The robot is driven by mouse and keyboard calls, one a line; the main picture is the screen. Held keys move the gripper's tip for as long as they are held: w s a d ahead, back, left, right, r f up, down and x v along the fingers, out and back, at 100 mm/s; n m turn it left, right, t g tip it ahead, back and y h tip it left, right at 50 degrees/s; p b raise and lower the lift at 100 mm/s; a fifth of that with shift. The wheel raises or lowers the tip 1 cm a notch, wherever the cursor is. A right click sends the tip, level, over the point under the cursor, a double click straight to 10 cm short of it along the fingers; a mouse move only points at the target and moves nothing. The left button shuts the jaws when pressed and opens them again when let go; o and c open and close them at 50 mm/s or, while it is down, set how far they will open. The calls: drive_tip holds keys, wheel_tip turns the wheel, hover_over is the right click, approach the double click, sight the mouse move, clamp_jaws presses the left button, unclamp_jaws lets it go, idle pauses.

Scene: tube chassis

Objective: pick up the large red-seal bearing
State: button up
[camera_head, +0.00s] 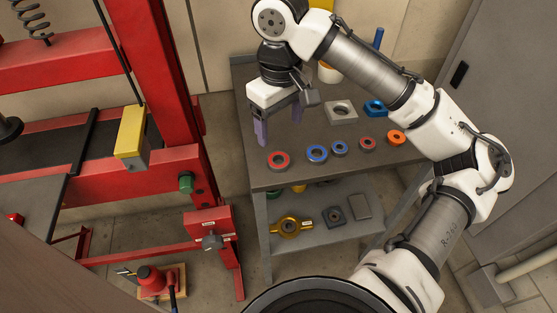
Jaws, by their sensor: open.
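The large red-seal bearing (279,167) lies flat at the front left corner of the grey table's top. It is a ring with a red face and a dark centre. A smaller red-seal bearing (367,147) lies further right on the same table. My gripper (279,132) points down over the table's left part, with its two purple-grey fingers apart and nothing between them. It appears above and behind the large red bearing, not touching it. The exact height of the fingertips is hard to tell.
Two blue-seal bearings (317,159) and an orange ring (397,142) share the row. A grey square block (340,118) and a blue block (374,112) lie behind. A red press frame (165,90) stands left of the table. The lower shelf (300,238) holds several parts.

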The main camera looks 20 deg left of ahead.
sight(278, 159)
drive_tip(key=f, duration=0.9)
drive_tip(key=shift+s+a+f, duration=0.1)
drive_tip(key=shift+s+f, duration=0.1)
drive_tip(key=c, duration=1.1)
drive_tip(key=shift+r, duration=0.1)
